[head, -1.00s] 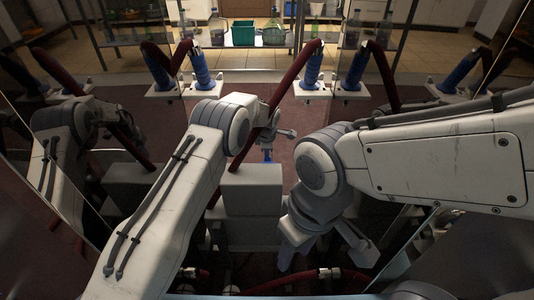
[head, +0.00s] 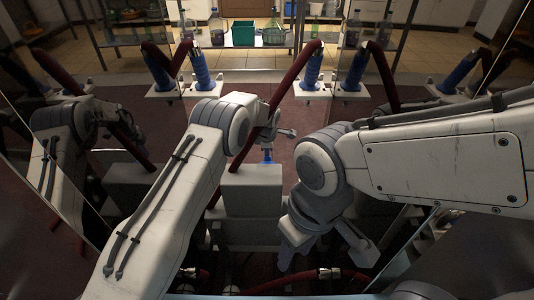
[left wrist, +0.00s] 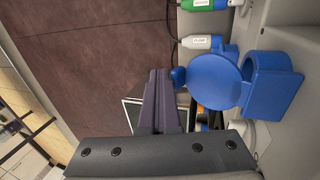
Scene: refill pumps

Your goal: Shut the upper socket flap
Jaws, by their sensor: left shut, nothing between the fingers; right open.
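In the left wrist view a round blue flap (left wrist: 215,82) is hinged to a blue socket (left wrist: 272,84) on a grey wall. The flap stands swung out from the socket, with a small tab on its far side. I cannot tell whether this is the upper socket. My left gripper (left wrist: 158,82) is shut and empty, its fingertips close beside that tab; whether they touch is unclear. In the head view my left gripper (head: 284,133) is small, beyond a grey block. My right gripper (head: 326,248) is open and empty at lower right.
A green labelled plug (left wrist: 204,4) and a white-and-blue plug (left wrist: 202,42) sit near the flap. Grey blocks (head: 252,190) stand in the middle of the head view. Dark red hoses with blue nozzles (head: 312,66) stand behind, before a shelf with a green basket (head: 244,34).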

